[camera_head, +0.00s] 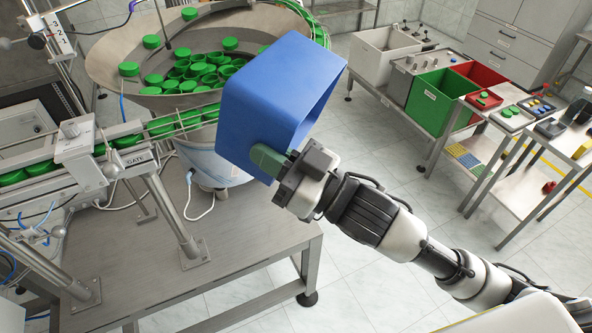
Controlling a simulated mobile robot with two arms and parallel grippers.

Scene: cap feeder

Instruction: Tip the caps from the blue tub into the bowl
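The blue tub (262,105) is held in the air in front of the right part of the metal feeder bowl (112,45) and covers part of it. The tub is tilted, and the part of its inside that shows has no caps in it. My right gripper (272,161) is at the tub's lower right side, against a green part there, and appears shut on the tub; the fingertips are partly hidden. Several green caps (202,70) lie in the bowl, some on its sloping wall. My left gripper is not in view.
A track with green caps and a gate (85,150) runs left from the bowl above a steel table (235,255). At the right stand a green bin (437,98), a red bin (482,74) and a side table with small items. The floor between is clear.

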